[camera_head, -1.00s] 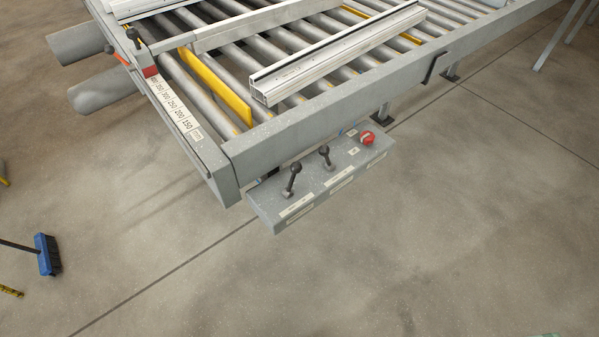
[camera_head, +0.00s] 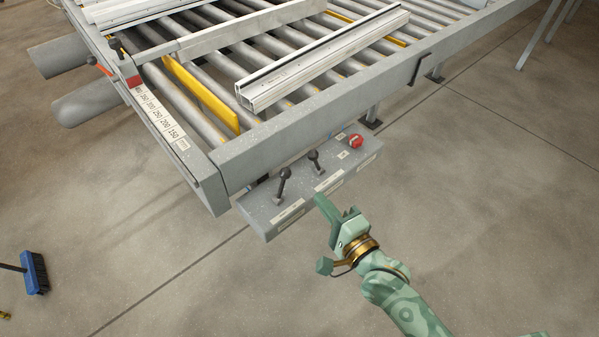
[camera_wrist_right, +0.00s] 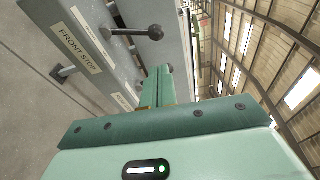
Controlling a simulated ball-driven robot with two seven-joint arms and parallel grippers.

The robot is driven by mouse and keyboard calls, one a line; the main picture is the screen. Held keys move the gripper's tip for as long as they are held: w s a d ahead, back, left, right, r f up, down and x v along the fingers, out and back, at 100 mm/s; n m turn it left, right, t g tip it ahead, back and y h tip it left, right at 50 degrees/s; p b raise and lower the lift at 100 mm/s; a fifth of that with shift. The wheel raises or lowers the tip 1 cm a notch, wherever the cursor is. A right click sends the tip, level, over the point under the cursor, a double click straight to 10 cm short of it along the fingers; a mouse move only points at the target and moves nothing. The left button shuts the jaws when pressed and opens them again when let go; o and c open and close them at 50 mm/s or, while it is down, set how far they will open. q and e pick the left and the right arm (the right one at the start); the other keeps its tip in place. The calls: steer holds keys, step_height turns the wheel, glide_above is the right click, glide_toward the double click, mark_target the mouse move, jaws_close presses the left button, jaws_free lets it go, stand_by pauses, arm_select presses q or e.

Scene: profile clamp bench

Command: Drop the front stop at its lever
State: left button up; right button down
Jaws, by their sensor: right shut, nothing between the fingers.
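The grey lever box (camera_head: 262,208) hangs at the near side of the roller bench. It carries a left black-knobbed lever (camera_head: 281,187), a right one (camera_head: 316,162) and a red knob (camera_head: 355,141). In the right wrist view a FRONT STOP label (camera_wrist_right: 75,48) is beside a lever (camera_wrist_right: 135,32), seemingly the left one. A yellow plate (camera_head: 203,97) stands up between the rollers near the left end; I cannot tell whether it is the front stop. My right gripper (camera_head: 322,202) is shut and empty, just in front of the box, apart from the levers. My left gripper is out of view.
A pale aluminium profile (camera_head: 320,62) lies on the rollers. The bench's grey side rail (camera_head: 330,110) runs just behind the lever box. A blue broom (camera_head: 36,273) is on the floor at left. The floor in front is clear.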

mark_target(281, 186)
steer(key=shift+w, duration=0.15)
steer(key=b+x, duration=0.2)
steer(key=x, duration=0.7)
steer(key=shift+w+a, duration=0.2)
steer(key=shift+w, duration=0.15)
steer(key=shift+s+a, duration=0.1)
